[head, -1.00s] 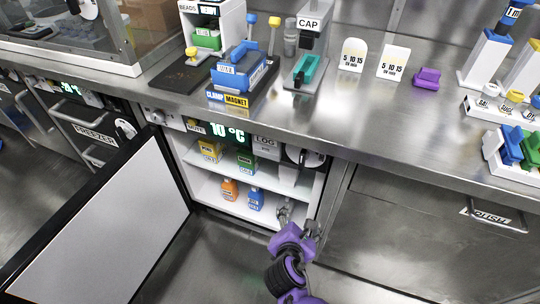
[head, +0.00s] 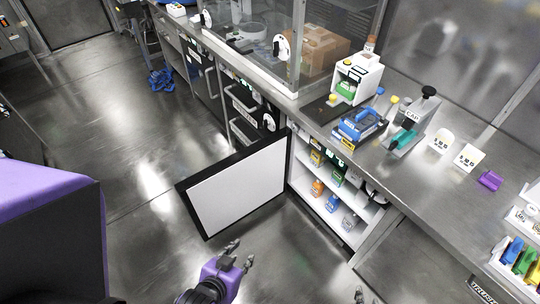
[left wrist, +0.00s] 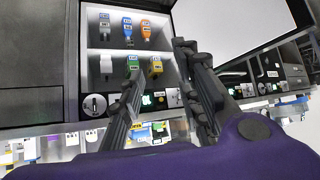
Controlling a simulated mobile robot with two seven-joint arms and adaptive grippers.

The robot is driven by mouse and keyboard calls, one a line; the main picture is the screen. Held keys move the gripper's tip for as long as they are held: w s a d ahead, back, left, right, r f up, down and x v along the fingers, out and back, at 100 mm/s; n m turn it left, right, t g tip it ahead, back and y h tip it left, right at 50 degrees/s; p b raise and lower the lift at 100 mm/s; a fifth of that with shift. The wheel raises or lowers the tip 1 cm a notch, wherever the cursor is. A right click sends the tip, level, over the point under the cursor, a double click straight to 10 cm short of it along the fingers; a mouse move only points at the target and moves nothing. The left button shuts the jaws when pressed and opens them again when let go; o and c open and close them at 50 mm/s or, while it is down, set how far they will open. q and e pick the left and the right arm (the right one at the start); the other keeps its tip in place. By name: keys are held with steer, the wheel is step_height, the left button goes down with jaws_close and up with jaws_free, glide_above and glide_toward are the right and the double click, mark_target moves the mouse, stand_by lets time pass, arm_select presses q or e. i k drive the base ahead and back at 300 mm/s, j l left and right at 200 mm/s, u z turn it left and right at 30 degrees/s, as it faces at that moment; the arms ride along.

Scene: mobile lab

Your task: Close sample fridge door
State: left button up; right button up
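The sample fridge (head: 318,212) under the bench is open, with small bottles on its shelves. Its door (head: 240,188), a white panel with a black frame, stands swung wide to the left in the head view. My left gripper (head: 241,254) is low, in front of the door's lower right part, with its fingers apart and nothing between them. In the left wrist view, which is upside down, the open fingers (left wrist: 160,85) lie before the fridge interior and the door (left wrist: 230,28) is at upper right. A grey tip, probably my right gripper (head: 358,294), shows at the bottom edge.
The bench (head: 420,185) above carries a blue clamp device (head: 358,126), a cap press (head: 408,132) and a purple block (head: 490,180). A freezer front (head: 243,105) lies beyond the door. The floor (head: 130,150) left of the door is clear.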

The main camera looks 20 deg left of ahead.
mark_target(220, 195)
steer(key=k+z, duration=0.25)
steer(key=k+l+z, duration=0.1)
steer(key=k+z, duration=0.15)
steer(key=j+z, duration=0.15)
steer(key=z, duration=0.25)
steer(key=j+z, duration=0.15)
steer(key=z, duration=0.2)
steer(key=j+z, duration=0.1)
steer(key=z, duration=0.3)
steer(key=k+j, duration=0.1)
steer(key=j, duration=0.3)
steer(key=k+j, duration=0.15)
steer(key=j, duration=0.25)
steer(key=k+j, duration=0.1)
steer(key=j, duration=0.3)
steer(key=k+j, duration=0.1)
steer(key=j, duration=0.3)
steer(key=k+j, duration=0.1)
steer(key=j, duration=0.3)
steer(key=k+j, duration=0.15)
steer(key=j, duration=0.25)
steer(key=k+j, duration=0.1)
steer(key=j, duration=0.3)
steer(key=k+j, duration=0.1)
steer(key=j, duration=0.3)
